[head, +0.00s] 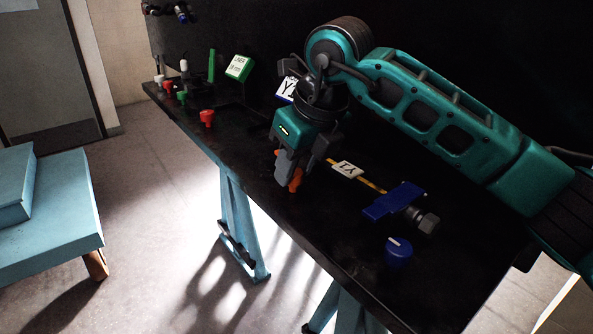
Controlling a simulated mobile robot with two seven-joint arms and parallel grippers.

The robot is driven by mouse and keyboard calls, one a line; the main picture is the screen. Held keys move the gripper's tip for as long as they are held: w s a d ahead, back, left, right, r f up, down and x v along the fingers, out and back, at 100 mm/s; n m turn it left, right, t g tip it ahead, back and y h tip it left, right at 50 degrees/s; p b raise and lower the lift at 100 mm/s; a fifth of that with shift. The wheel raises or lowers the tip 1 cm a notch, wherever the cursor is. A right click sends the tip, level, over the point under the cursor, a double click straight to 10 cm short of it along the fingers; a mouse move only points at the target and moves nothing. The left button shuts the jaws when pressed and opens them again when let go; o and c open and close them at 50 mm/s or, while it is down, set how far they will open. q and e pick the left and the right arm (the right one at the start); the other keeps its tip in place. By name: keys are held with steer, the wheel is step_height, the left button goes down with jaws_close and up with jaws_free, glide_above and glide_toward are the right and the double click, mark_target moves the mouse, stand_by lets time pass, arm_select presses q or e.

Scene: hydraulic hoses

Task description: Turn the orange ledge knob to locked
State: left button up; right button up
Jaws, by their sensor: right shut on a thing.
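The orange ledge knob (296,181) stands near the front edge of the black bench ledge, in the middle of the head view. My right gripper (291,177) comes down on it from above, with its grey fingers shut around it. The fingers hide much of the knob, so its pointer and its turned position cannot be read. My left gripper does not show.
A red knob (207,118), a green-labelled block (239,67) and several small knobs stand left. A blue table (50,215) is at far left.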

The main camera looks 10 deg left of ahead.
steer(key=m+b, duration=0.1)
steer(key=m, duration=0.1)
steer(key=m+t+h+b, duration=0.1)
steer(key=m, duration=0.1)
steer(key=shift+a+f+m, duration=0.1)
steer(key=shift+a+m, duration=0.05)
steer(key=shift+m, duration=0.15)
steer(key=shift+s+m+t+h+b, duration=0.1)
steer(key=shift+m+t+h+b, duration=0.2)
steer(key=shift+m+h+b, duration=0.7)
steer(key=shift+a+m, duration=0.1)
steer(key=shift+m, duration=0.8)
steer(key=shift+m+b, duration=0.35)
steer(key=shift+m, duration=0.25)
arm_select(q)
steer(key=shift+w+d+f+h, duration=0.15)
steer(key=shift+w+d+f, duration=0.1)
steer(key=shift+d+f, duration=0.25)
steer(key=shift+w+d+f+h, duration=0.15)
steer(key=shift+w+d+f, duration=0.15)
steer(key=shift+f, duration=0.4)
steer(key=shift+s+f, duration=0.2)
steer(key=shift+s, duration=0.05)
arm_select(e)
steer(key=o, duration=1)
steer(key=shift+o, duration=0.2)
